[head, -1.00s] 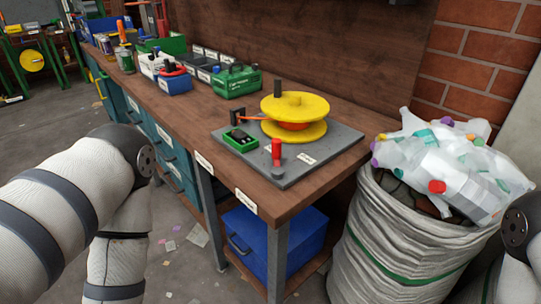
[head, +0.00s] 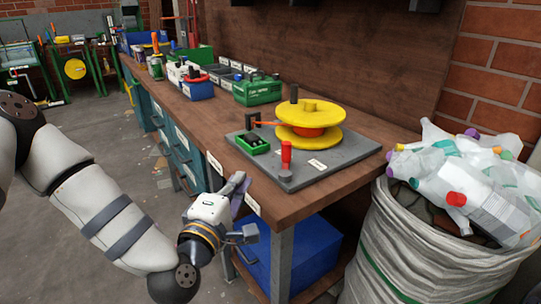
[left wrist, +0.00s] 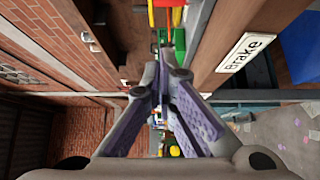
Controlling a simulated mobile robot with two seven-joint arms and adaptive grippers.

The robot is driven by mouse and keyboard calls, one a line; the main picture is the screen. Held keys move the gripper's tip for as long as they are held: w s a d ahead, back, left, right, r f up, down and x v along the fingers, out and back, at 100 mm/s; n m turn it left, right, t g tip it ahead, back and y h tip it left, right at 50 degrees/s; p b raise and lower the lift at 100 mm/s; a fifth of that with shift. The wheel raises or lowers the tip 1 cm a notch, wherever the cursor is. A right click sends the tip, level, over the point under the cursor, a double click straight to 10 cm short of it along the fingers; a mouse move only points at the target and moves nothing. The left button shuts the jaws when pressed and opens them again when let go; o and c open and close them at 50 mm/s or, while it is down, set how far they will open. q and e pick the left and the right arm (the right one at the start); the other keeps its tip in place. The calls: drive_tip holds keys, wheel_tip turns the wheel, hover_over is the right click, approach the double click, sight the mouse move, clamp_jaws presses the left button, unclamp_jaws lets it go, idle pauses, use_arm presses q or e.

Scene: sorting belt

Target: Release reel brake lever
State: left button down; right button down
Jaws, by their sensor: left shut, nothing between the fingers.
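A red-handled lever (head: 286,156) stands upright near the front corner of a grey base plate (head: 330,172) on the workbench. A yellow reel (head: 309,118) with an orange-red core sits on the plate behind it. My left gripper (head: 238,184) is at the bench's front edge, left of the lever and apart from it. Its fingers (left wrist: 158,85) meet at their tips in the left wrist view, with nothing between them. The left wrist view also shows a "Brake" label (left wrist: 246,52) on the bench edge. My right gripper is not seen.
A small green box (head: 252,144) and an orange arm (head: 268,123) sit by the reel. A green crate (head: 256,91) and bins stand farther back. A sack of plastic bottles (head: 400,240) stands at the right. A blue box (head: 305,250) lies under the bench.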

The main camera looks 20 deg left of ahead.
sight(286, 160)
use_arm(q)
drive_tip(key=shift+w, duration=0.1)
drive_tip(key=w, duration=0.9)
drive_tip(key=shift+w+f+b, duration=0.15)
drive_tip(key=shift+w+b, duration=0.15)
drive_tip(key=shift+w, duration=0.05)
drive_tip(key=w+d, duration=0.2)
drive_tip(key=w, duration=0.1)
drive_tip(key=shift+d, duration=0.4)
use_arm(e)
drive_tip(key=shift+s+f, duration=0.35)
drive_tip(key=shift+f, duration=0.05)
use_arm(q)
drive_tip(key=shift+h, duration=0.4)
drive_tip(key=shift+m+h, duration=0.3)
drive_tip(key=shift+m, duration=0.1)
drive_tip(key=shift+w+d, duration=0.1)
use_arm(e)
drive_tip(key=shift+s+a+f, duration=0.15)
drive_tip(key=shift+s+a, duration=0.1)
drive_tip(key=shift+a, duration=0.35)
